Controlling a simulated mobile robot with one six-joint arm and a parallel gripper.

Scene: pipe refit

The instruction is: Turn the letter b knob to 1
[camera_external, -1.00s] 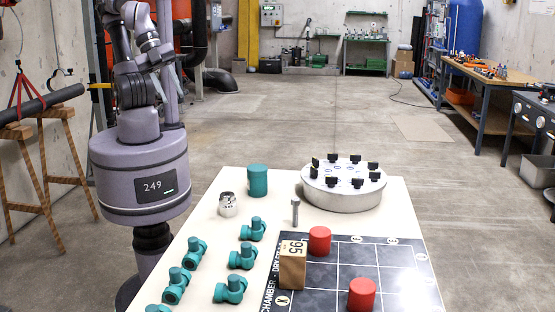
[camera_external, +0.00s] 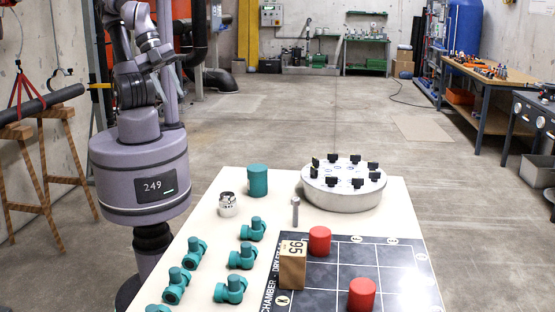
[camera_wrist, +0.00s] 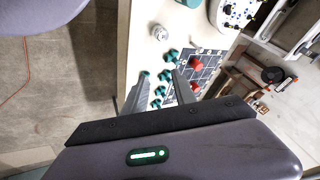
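A round pale-grey dial drum (camera_external: 343,198) stands at the far right of the white table, with several black knobs (camera_external: 356,158) around its top. The letters and numbers by the knobs are too small to read, so I cannot tell which knob is b. Part of the drum also shows at the top right edge of the wrist view (camera_wrist: 229,22). My gripper (camera_wrist: 161,84) points down toward the table in the wrist view, its two fingers apart with nothing between them. In the external view the folded arm holds it up at the left, away from the drum.
On the table (camera_external: 390,215) stand a teal cylinder (camera_external: 257,180), a silver fitting (camera_external: 228,204), a thin metal peg (camera_external: 295,212), several teal pipe fittings (camera_external: 242,257), a tan block (camera_external: 292,265) and red cylinders (camera_external: 319,240) on a black grid board (camera_external: 400,265). Open floor lies behind the table.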

